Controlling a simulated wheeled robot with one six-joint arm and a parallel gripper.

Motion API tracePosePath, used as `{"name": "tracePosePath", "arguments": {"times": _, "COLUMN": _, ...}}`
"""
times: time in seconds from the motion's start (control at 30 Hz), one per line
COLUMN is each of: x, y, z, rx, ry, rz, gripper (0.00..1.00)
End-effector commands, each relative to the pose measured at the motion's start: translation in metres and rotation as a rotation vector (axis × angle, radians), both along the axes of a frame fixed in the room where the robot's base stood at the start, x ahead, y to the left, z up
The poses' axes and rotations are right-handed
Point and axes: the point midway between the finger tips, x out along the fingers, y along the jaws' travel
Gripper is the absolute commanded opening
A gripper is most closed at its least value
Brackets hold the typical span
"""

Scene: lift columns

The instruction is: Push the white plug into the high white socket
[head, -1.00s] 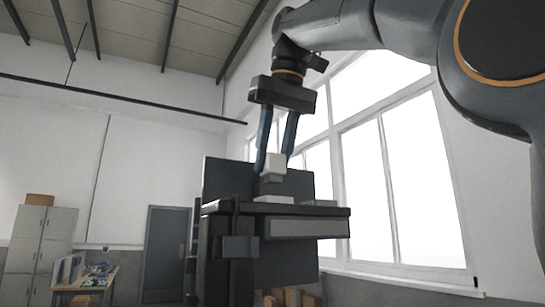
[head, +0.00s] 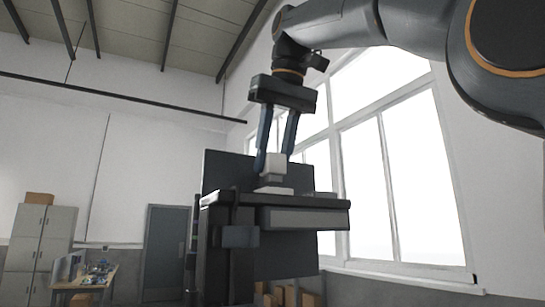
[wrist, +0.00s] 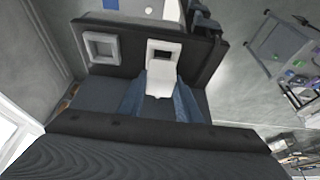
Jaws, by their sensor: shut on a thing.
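My gripper (head: 274,158) is shut on the white plug (head: 276,165), a pale block held upright between its two blue fingers. The plug also shows in the wrist view (wrist: 161,80). Just below it in the head view is the high white socket (head: 273,191), a white plate on top of the dark stand. In the wrist view the socket (wrist: 163,45) is a white frame with a dark opening, part of which shows past the plug's far end. A greyish part lies between plug and socket. I cannot tell whether the plug's end is inside the opening.
The dark stand (head: 305,201) has an upright panel (head: 225,170) behind its top. A workbench (head: 88,280) and lockers (head: 35,240) stand far off at left.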

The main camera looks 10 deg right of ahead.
Motion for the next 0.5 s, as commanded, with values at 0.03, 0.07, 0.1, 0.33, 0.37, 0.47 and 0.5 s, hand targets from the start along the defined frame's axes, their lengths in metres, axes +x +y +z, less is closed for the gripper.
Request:
{"name": "tracePosePath", "arguments": {"times": 0.03, "x": 0.0, "y": 0.0, "z": -0.0013, "rx": 0.0, "ry": 0.0, "rz": 0.0, "gripper": 0.11}}
{"name": "tracePosePath", "arguments": {"times": 0.07, "x": 0.0, "y": 0.0, "z": -0.0018, "rx": 0.0, "ry": 0.0, "rz": 0.0, "gripper": 0.11}}
{"name": "tracePosePath", "arguments": {"times": 0.1, "x": 0.0, "y": 0.0, "z": -0.0025, "rx": 0.0, "ry": 0.0, "rz": 0.0, "gripper": 0.11}}
{"name": "tracePosePath", "arguments": {"times": 0.33, "x": 0.0, "y": 0.0, "z": -0.0063, "rx": 0.0, "ry": 0.0, "rz": 0.0, "gripper": 0.11}}
{"name": "tracePosePath", "arguments": {"times": 0.37, "x": 0.0, "y": 0.0, "z": -0.0068, "rx": 0.0, "ry": 0.0, "rz": 0.0, "gripper": 0.11}}
{"name": "tracePosePath", "arguments": {"times": 0.47, "x": 0.0001, "y": 0.0, "z": -0.0085, "rx": 0.0, "ry": 0.0, "rz": 0.0, "gripper": 0.11}}
{"name": "tracePosePath", "arguments": {"times": 0.5, "x": 0.0001, "y": 0.0, "z": -0.0092, "rx": 0.0, "ry": 0.001, "rz": 0.0, "gripper": 0.11}}
